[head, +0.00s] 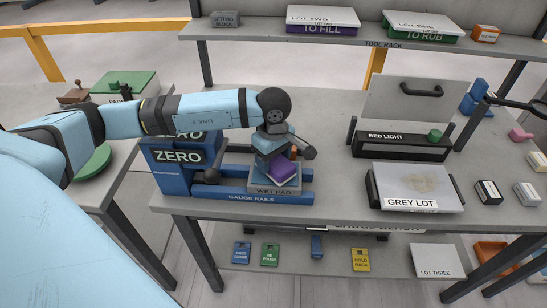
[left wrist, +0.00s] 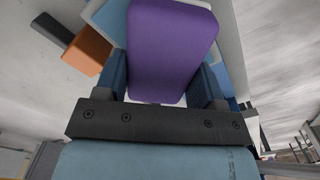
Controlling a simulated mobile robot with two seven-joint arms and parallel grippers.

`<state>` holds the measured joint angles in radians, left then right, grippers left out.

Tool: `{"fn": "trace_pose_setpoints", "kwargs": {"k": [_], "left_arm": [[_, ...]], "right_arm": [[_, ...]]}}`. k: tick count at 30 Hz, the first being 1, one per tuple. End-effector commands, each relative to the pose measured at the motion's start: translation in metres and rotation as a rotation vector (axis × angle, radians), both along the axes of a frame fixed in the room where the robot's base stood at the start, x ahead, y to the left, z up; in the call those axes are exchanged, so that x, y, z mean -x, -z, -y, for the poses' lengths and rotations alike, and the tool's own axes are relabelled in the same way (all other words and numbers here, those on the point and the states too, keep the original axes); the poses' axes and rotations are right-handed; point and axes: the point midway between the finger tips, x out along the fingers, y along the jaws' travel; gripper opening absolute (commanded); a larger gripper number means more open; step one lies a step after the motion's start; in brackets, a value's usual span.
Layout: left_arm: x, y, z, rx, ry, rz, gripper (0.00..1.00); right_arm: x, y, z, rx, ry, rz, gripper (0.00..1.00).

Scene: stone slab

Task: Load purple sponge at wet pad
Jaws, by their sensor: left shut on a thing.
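The purple sponge (head: 284,172) is tilted just above the grey wet pad (head: 262,189), at the front left of the bench in the head view. From this angle I cannot tell whether it touches the pad. My left gripper (head: 272,155) comes down over it from above and is shut on the sponge. In the left wrist view the purple sponge (left wrist: 170,50) fills the space between the blue fingers of my left gripper (left wrist: 165,85).
Blue gauge rails (head: 250,198) run along the bench front, with a blue ZERO block (head: 180,156) left of the pad. The grey lot slab (head: 415,187) and bed light (head: 400,146) stand to the right. A tool rack (head: 390,44) spans the back.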

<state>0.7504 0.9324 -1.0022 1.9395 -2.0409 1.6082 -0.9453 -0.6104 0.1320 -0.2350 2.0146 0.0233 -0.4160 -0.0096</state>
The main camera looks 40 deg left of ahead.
Motion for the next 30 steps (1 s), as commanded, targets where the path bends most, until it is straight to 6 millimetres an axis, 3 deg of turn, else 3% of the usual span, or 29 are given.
{"fn": "trace_pose_setpoints", "kwargs": {"k": [30], "left_arm": [[0.0,0.0083,-0.0001,0.0,0.0,0.0,0.44]], "right_arm": [[-0.0002,0.0081,0.0007,0.001,0.002,0.0,0.43]]}}
